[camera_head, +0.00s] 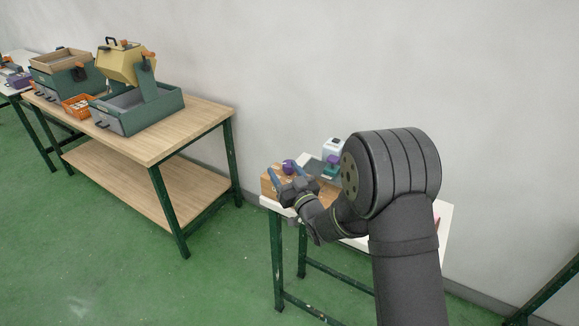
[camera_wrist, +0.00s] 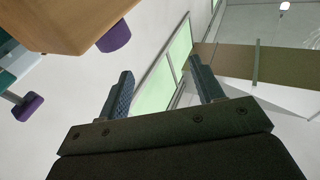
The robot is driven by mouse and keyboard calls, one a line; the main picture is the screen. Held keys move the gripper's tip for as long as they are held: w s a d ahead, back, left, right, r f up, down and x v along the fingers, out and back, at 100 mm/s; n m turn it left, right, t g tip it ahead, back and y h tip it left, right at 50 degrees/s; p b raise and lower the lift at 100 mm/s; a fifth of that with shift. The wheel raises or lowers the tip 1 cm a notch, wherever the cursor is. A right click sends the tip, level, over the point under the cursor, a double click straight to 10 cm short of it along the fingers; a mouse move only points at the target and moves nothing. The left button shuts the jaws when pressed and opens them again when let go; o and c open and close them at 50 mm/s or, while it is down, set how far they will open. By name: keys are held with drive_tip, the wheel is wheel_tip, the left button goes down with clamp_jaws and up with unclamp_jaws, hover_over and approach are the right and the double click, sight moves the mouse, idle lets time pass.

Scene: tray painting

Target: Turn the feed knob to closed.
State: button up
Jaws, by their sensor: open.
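A purple knob (camera_head: 289,166) shows at the wooden box (camera_head: 268,187) on the small white table. In the wrist view a purple knob (camera_wrist: 115,37) sticks out from the wooden box (camera_wrist: 70,18), up and left of my fingers. Its pointing direction is not readable, and no label shows whether it is the feed knob. A second purple piece (camera_wrist: 28,107) lies further left, on a grey stem. My gripper (camera_head: 287,176) is close to the box and knob in the head view. In the wrist view my gripper (camera_wrist: 163,76) is open, with nothing between its fingers.
A white device (camera_head: 334,148) with a green and purple part (camera_head: 331,164) stands behind the box, beside a dark panel (camera_head: 322,170). My arm hides much of the white table (camera_head: 446,215). A wooden bench (camera_head: 205,115) at left carries green machines and an orange bin (camera_head: 78,106).

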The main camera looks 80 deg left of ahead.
sight(289, 170)
drive_tip(key=s+d+f+m+t+h, duration=0.2)
drive_tip(key=d+f+m+t, duration=0.25)
drive_tip(key=d+t, duration=0.5)
drive_tip(key=shift+m, duration=0.35)
drive_tip(key=x, duration=1.7)
drive_tip(key=shift+w+a+r, duration=0.1)
drive_tip(key=shift+w+r, duration=0.3)
drive_tip(key=shift+w, duration=0.05)
drive_tip(key=c, duration=1)
